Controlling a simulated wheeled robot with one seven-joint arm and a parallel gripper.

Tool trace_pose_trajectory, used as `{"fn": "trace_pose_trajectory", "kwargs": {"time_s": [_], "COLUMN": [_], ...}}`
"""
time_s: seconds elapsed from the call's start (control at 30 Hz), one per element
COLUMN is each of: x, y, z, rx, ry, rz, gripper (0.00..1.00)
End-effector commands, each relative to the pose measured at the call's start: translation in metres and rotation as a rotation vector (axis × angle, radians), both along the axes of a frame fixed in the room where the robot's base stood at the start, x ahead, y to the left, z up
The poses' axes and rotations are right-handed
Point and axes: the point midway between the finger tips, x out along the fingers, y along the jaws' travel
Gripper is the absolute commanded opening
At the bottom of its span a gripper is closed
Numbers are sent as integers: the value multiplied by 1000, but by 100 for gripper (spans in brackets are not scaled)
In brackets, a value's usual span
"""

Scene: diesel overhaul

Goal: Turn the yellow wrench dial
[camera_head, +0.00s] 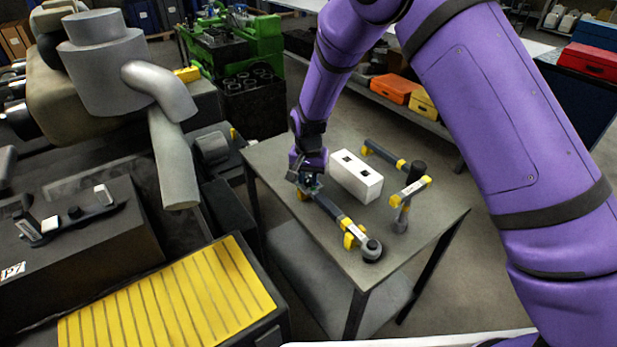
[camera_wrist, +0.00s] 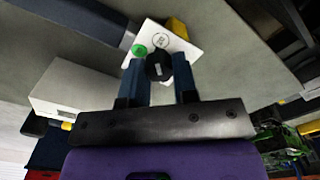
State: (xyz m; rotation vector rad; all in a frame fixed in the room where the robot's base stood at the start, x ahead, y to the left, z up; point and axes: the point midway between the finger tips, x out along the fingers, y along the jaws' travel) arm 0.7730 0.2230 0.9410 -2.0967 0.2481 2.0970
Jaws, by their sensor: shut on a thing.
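A torque wrench with yellow bands and a dark handle (camera_head: 328,207) lies on the grey table, its round dark head toward the front edge. In the wrist view its dark shaft (camera_wrist: 85,22) runs to a white plate (camera_wrist: 185,38) with a round mark, a green button and a yellow part. A small black dial (camera_wrist: 159,68) with a white mark sits at this plate. My gripper (camera_head: 310,186) is at the wrench's far end, with its two blue fingers (camera_wrist: 158,76) on either side of the dial, shut on it. In the head view my gripper partly hides that end.
A white block (camera_head: 357,183) with dark square openings stands close right of my gripper. Two more yellow-banded tools (camera_head: 385,154) (camera_head: 409,193) are behind and to the right. The table's (camera_head: 425,232) front right is clear. An engine pipe (camera_head: 172,160) stands left.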

Motion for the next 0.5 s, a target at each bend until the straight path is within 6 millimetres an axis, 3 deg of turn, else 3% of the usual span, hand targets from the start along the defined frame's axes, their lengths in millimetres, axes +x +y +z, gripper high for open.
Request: {"fn": "trace_pose_trajectory", "kwargs": {"time_s": [0.5], "x": [0], "y": [0], "z": [0], "rx": [0], "ry": [0], "rz": [-208], "gripper": [3]}}
